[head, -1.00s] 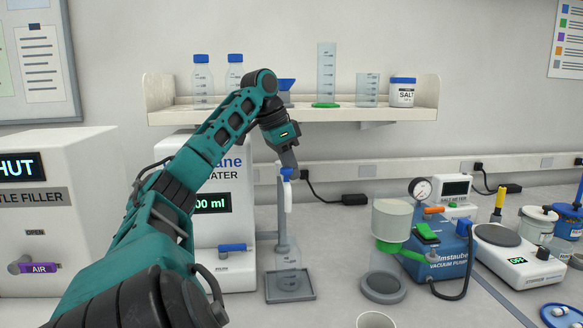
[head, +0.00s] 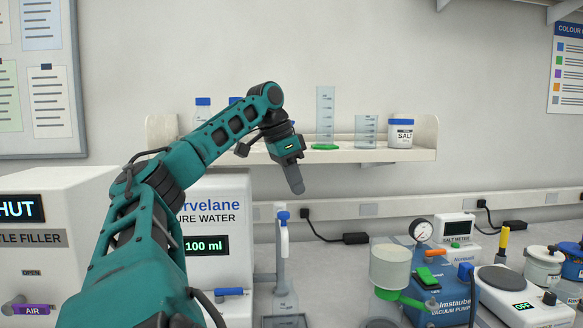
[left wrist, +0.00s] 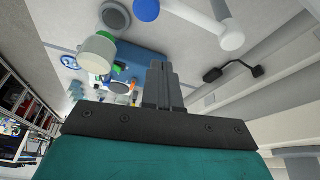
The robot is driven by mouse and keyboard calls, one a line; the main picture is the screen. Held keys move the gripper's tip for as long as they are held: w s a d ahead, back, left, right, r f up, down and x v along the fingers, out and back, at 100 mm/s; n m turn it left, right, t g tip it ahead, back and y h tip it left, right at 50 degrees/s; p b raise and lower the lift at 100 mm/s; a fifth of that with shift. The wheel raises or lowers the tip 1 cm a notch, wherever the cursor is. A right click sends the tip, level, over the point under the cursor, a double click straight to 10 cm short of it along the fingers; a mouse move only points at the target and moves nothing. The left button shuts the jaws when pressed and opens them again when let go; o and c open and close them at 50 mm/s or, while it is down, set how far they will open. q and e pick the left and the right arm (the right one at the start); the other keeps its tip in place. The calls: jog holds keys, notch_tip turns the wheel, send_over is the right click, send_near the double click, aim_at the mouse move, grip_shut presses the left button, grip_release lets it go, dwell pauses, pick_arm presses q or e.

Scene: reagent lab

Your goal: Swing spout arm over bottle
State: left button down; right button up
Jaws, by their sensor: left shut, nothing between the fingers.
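The white spout arm (head: 284,240) with a blue top piece stands in front of the pure water dispenser (head: 220,265); it seems to point toward the camera. A white rod with a rounded end (left wrist: 231,38) and a blue disc (left wrist: 146,10) in the left wrist view look like parts of it. My right gripper is out of view.
A shelf (head: 370,155) with glassware and a salt jar (head: 401,133) lies behind my left gripper. The bottle filler (head: 40,265) stands left.

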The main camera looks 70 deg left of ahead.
pick_arm(q)
jog(key=shift+v, duration=1.8)
jog(key=shift+a, duration=0.1)
